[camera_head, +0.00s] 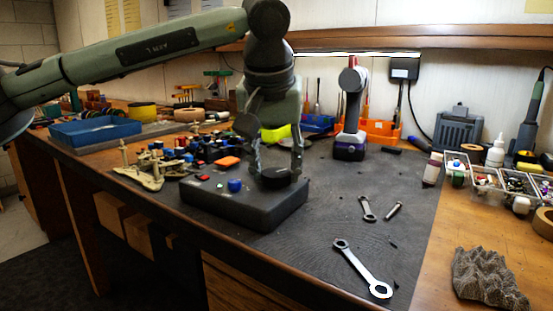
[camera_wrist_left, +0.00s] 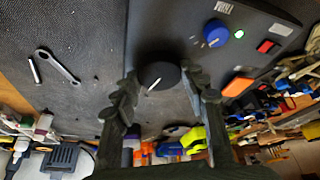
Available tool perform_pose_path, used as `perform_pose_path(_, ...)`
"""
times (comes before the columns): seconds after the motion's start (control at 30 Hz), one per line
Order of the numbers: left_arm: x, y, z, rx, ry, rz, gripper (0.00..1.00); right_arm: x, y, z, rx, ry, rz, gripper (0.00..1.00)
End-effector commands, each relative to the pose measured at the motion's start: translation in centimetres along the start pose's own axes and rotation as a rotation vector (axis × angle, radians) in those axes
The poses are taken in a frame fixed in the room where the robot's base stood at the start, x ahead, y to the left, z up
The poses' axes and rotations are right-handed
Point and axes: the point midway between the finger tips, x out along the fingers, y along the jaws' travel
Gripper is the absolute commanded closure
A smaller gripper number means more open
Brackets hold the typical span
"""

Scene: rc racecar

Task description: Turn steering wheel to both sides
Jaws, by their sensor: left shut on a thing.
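The steering wheel is a round black knob (camera_head: 276,178) on top of a dark grey control box (camera_head: 240,207) on the workbench. It also shows in the left wrist view (camera_wrist_left: 160,76), with a white line pointing to its lower left. My left gripper (camera_head: 278,172) reaches down from above, with one finger on each side of the knob, and is shut on it. The fingers hide part of the knob's sides. A blue knob (camera_head: 235,185) and a red button (camera_head: 202,177) sit on the same box. My right gripper is not in view.
Wrenches (camera_head: 362,269) lie on the dark mat right of the box. A cordless drill (camera_head: 350,112) stands behind. A blue tray (camera_head: 95,132) and several small parts are to the left. Parts bins (camera_head: 486,178) line the right side. The mat's middle is mostly clear.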

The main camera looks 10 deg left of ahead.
Motion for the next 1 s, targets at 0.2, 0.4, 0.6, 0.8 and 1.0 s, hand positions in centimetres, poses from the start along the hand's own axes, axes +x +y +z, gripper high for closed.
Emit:
perform_pose_path(0.2, 0.0, -0.2, 0.1, 0.168, -0.005, 0.069, 0.86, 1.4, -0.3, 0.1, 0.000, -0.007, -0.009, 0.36)
perform_pose_path(0.4, 0.1, -0.2, 0.0, 0.294, -0.004, 0.121, 0.86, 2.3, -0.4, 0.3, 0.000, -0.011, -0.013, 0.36)
perform_pose_path(0.6, 0.1, -0.3, 0.0, 0.376, -0.004, 0.155, 0.86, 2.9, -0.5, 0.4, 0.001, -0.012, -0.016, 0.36)
perform_pose_path(0.8, 0.1, -0.3, 0.0, 0.416, -0.004, 0.170, 0.86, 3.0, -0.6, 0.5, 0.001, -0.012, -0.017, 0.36)
perform_pose_path(1.0, 0.1, -0.3, 0.1, 0.425, -0.005, 0.174, 0.86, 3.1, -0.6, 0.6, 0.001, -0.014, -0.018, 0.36)
